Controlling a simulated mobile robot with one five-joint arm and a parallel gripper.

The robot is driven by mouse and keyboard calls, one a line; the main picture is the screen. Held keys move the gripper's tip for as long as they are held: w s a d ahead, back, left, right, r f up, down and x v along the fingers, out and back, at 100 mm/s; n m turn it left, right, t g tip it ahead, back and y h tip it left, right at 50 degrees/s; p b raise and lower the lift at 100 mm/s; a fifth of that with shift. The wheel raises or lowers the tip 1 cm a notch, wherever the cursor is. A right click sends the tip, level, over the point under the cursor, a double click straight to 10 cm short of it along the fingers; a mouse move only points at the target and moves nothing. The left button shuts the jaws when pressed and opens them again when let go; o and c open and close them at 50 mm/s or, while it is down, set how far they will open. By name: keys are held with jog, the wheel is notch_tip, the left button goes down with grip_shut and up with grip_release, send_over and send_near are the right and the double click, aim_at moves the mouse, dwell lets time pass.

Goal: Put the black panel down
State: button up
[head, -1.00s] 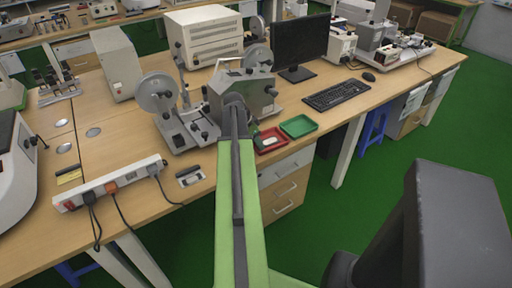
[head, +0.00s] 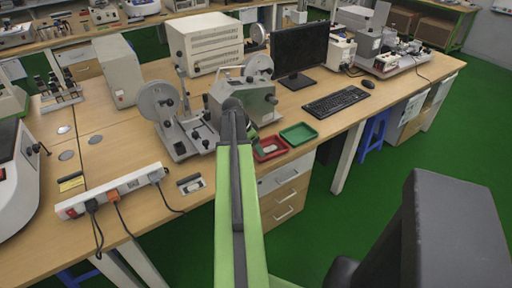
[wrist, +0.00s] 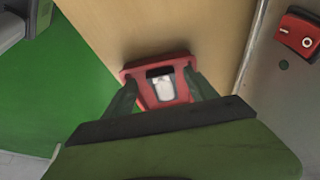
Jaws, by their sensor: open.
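My gripper (wrist: 162,92) is open above the red tray (wrist: 176,66), with one finger at each side of it in the wrist view. A white piece (wrist: 163,87) lies inside the tray, with a dark patch beside it; I cannot tell whether that patch is a panel or shadow. Nothing is clearly held between the fingers. In the head view the red tray (head: 282,152) sits near the desk's front edge, and my forearm hides most of the gripper.
A green tray (head: 299,142) stands right of the red one. A grey reel machine (head: 262,100) stands close behind my gripper. A power strip (head: 112,193) with cables lies to the left. A keyboard (head: 336,102) and monitor (head: 300,50) are farther right.

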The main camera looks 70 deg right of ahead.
jog(key=p+v, duration=0.8)
jog(key=v, duration=0.2)
jog(key=shift+r, duration=0.2)
jog(key=shift+w+a, duration=0.1)
jog(key=w+a+f+n+t+y, duration=0.1)
jog(key=w+a+n, duration=0.6)
jog(key=w+a, duration=0.6)
jog(key=w+a+f+n+t, duration=0.15)
jog(key=w+a+n, duration=0.6)
jog(key=a, duration=0.85)
jog(key=w+a+n+y, duration=0.1)
jog(key=a+n, duration=0.4)
jog(key=a, duration=1)
jog(key=w+a+n+y, duration=0.1)
jog(key=w+a+n, duration=0.2)
jog(key=a, duration=1.2)
jog(key=n, duration=0.3)
jog(key=shift+w+a+r+y, duration=0.25)
jog(key=shift+r+y, duration=0.05)
jog(key=shift+r, duration=0.05)
jog(key=shift+c, duration=0.5)
